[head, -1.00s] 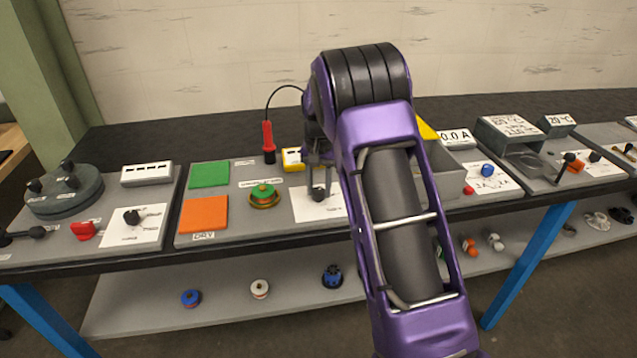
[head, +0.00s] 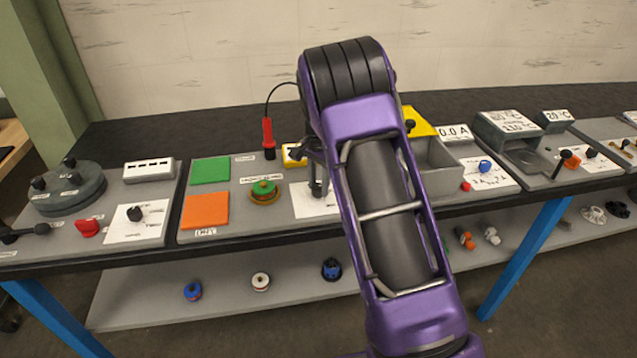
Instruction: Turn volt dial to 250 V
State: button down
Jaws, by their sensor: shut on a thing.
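The white dial plate (head: 303,203) lies on the middle panel, partly hidden behind my arm. My gripper (head: 318,192) points down at this plate, with its fingertips at the dial. The fingers are shut on the dial's knob, which they and my arm mostly hide. The pointer and the printed scale are too small and covered to read, so I cannot tell the volt setting. A yellow meter (head: 292,157) stands behind the plate, its display mostly hidden.
A green pad (head: 210,170), an orange pad (head: 205,210) and a green-topped button (head: 264,189) lie left of the plate. A red probe (head: 268,138) stands behind. A grey bin (head: 437,172) is right of my arm. Another black knob (head: 134,213) sits on the left panel.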

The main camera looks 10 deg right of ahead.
aim_at(319, 186)
jog(key=shift+w+r, duration=0.1)
jog(key=shift+c, duration=2.2)
grip_release()
notch_tip(319, 186, up, 17)
jog(key=p, duration=0.1)
jog(key=shift+r, duration=0.2)
